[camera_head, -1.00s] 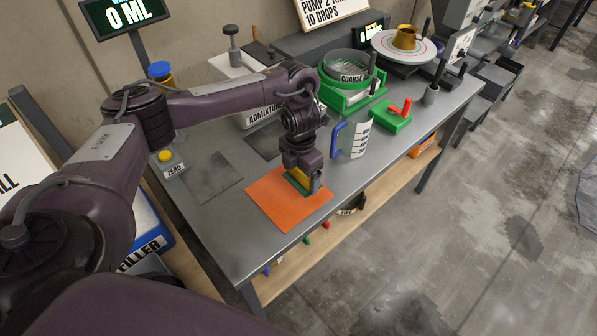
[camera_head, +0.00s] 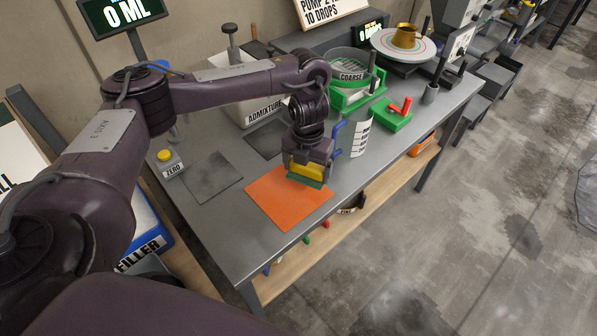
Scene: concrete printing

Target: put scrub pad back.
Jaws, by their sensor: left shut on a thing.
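My left gripper (camera_head: 308,169) is shut on the scrub pad (camera_head: 305,174), which is yellow with a green underside. The gripper points down and holds the pad over the back right part of the orange mat (camera_head: 279,203). The pad's green face is towards the mat; whether it touches the mat I cannot tell for sure, but it looks slightly raised. Part of the pad is hidden by the fingers. My right gripper does not show.
Behind are the green coarse sieve stand (camera_head: 352,97) and the admixture box (camera_head: 252,101). Dark squares and a yellow zero button (camera_head: 165,156) lie to the left. The table's front left is clear.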

